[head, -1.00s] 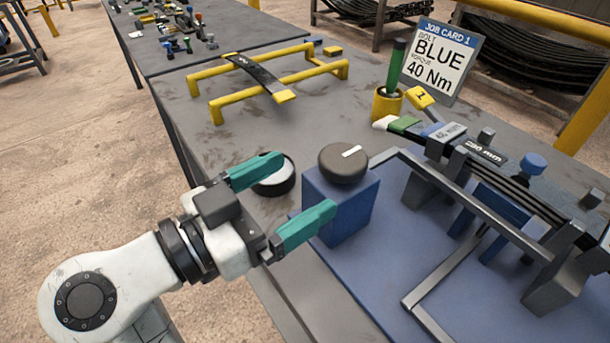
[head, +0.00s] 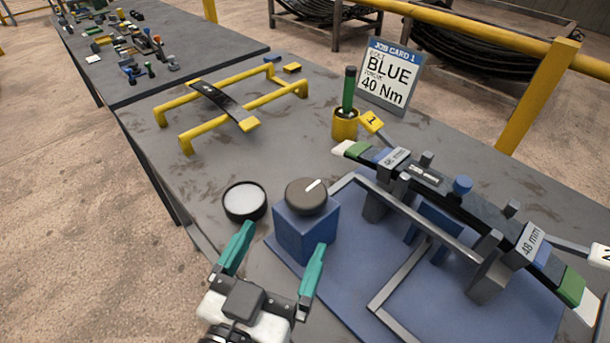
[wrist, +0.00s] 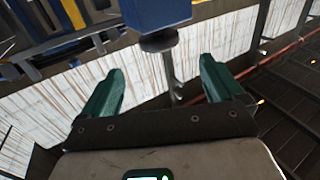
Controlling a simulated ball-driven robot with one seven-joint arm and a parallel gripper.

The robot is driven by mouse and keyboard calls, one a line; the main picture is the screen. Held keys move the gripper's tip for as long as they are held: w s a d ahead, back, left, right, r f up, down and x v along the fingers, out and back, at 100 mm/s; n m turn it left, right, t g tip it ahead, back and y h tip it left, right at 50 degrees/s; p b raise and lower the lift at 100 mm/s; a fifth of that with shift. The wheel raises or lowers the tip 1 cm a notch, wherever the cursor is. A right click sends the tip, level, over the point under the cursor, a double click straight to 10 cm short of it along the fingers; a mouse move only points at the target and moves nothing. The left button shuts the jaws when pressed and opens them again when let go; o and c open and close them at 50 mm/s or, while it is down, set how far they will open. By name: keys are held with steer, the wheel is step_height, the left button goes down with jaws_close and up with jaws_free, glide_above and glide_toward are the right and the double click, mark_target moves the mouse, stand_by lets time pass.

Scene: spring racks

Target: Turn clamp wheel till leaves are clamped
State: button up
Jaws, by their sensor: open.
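The clamp wheel (head: 306,196) is a dark round knob with a white mark, on top of a blue block (head: 305,232) at the near left corner of the blue base plate. The dark spring leaves (head: 470,205) lie across the grey fixture (head: 492,275) to the right, with green and white ends and size labels. My gripper (head: 275,255) is open, its teal fingers apart and empty, just in front of the blue block and below the wheel. In the wrist view the open fingers (wrist: 160,85) have nothing between them that I can tell is gripped.
A round black dish with a pale top (head: 244,201) stands left of the wheel. A yellow rack (head: 235,108) holds a leaf farther back. A yellow cup (head: 345,124) with a green-handled tool and a job card (head: 386,75) stand behind. Small parts lie on the far table.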

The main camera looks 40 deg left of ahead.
mark_target(306, 191)
steer(key=p+x, duration=0.1)
steer(key=x, duration=0.9)
steer(key=shift+w+a, duration=0.15)
steer(key=shift+w, duration=0.2)
steer(key=c, duration=1)
steer(key=shift+o, duration=0.2)
steer(key=shift+f, duration=0.1)
steer(key=shift+h+b, duration=0.3)
